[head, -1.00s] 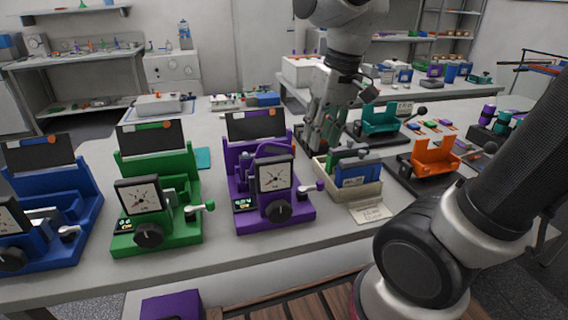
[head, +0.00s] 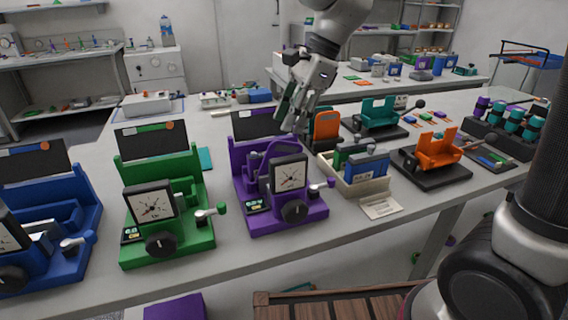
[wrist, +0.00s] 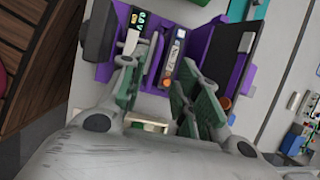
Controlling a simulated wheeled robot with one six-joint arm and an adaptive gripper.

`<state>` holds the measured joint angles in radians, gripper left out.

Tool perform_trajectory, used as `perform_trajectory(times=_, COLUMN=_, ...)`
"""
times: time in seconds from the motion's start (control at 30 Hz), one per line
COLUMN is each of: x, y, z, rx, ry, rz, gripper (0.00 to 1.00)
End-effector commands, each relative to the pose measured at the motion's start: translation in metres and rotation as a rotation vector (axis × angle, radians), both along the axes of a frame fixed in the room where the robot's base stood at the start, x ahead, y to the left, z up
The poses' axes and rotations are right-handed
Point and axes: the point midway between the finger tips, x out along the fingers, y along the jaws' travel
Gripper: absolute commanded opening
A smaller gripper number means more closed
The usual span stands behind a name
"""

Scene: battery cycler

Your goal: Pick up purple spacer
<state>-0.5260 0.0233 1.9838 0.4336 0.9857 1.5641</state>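I cannot single out a separate purple spacer with certainty. The purple cycler (head: 285,217) stands on the bench with a dial on its front and a purple arch behind the dial. My gripper (head: 292,116) is above its back right side in the head view. In the wrist view my gripper (wrist: 165,92) has its two green-padded fingers spread apart, with nothing visibly held. Beyond the fingers lies the purple cycler (wrist: 238,60), with a narrow grey and orange piece (wrist: 172,62) in its purple middle part. The gripper body hides part of the near area.
A green cycler (head: 170,243) and a blue cycler (head: 75,255) stand to the left. A beige bin (head: 372,188) with upright packs is to the right. An orange holder (head: 437,152), a teal holder (head: 380,116) and a rack of cylinders (head: 500,140) stand farther right.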

Motion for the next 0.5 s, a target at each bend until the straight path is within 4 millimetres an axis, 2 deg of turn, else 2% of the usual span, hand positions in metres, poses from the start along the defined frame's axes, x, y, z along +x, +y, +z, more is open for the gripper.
perform_trajectory(times=0.27, x=-0.002, y=0.011, z=-0.029, rx=-0.003, ry=0.012, rz=-0.019, gripper=0.32)
perform_trajectory(times=0.5, x=-0.006, y=0.022, z=-0.064, rx=-0.003, ry=0.012, rz=-0.018, gripper=0.32)
